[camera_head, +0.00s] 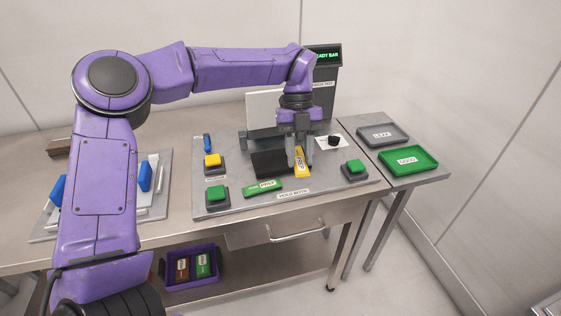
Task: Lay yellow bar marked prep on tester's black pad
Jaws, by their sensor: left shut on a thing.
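My left gripper (300,160) points down over the tester's grey plate (235,208) and is shut on the yellow bar (302,170). The bar stands steeply tilted or upright between the fingers, with a label partly hidden by them. The tester's black pad (268,164) is directly left of the bar. I cannot tell whether the bar touches the pad or the plate. My right gripper is not in view.
A green bar (262,188) lies in front of the pad. Green buttons (216,193) (355,167) and a yellow button (212,160) sit on the plate. Grey (383,134) and green (408,161) trays stand right. A purple bin (190,268) is below.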

